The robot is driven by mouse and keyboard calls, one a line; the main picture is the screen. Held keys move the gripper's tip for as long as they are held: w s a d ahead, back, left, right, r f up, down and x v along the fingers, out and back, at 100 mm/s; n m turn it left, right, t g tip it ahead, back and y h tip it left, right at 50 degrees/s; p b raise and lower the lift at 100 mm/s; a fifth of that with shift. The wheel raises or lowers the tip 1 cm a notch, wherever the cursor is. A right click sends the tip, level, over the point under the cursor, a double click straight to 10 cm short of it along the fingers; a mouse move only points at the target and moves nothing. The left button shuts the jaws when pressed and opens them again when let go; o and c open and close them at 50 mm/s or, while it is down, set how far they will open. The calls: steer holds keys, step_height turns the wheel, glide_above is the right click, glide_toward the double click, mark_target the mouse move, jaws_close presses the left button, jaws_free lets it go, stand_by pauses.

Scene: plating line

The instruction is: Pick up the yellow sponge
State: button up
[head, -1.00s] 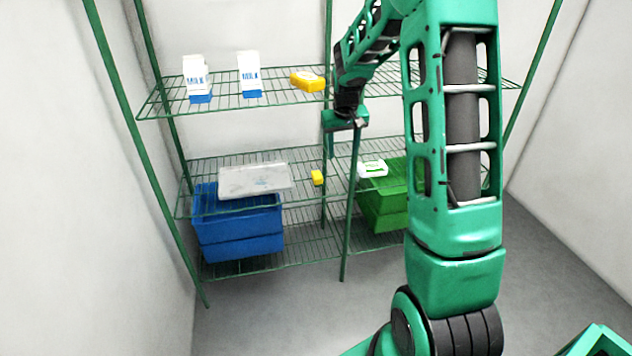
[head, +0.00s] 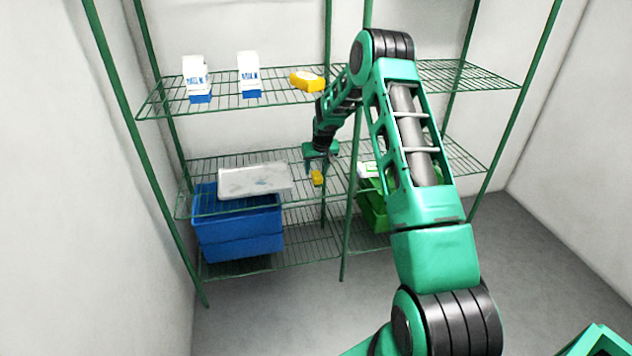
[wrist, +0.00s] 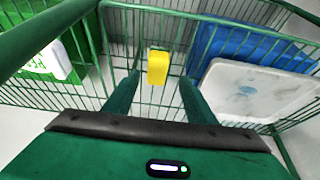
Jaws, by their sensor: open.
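The yellow sponge (head: 318,178) lies on the middle wire shelf (head: 300,195), just right of a pale flat container. My gripper (head: 319,168) is right above it in the head view. In the wrist view the sponge (wrist: 157,67) shows ahead, between and slightly beyond the two fingertips of my gripper (wrist: 159,82). The fingers are open and nothing is held. I cannot tell the exact height between the fingertips and the sponge.
The pale container (head: 254,180) sits left of the sponge, above blue crates (head: 238,228). A white item (wrist: 58,60) and a green crate (head: 374,210) are to the right in the head view. The upper shelf holds milk cartons (head: 249,75) and a yellow-white item (head: 307,81).

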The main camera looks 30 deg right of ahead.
mark_target(317, 174)
steer(key=shift+d+x, duration=0.15)
steer(key=shift+x, duration=1.4)
steer(key=shift+d+x, duration=0.2)
steer(key=shift+x, duration=1.3)
steer(key=c, duration=1.2)
steer(key=shift+r, duration=0.15)
steer(key=shift+r, duration=0.9)
steer(key=shift+v, duration=0.85)
steer(key=s+a, duration=0.2)
steer(key=s, duration=0.6)
steer(key=s+a, duration=0.3)
steer(key=s, duration=0.5)
steer(key=shift+s, duration=0.35)
steer(key=shift+d, duration=0.1)
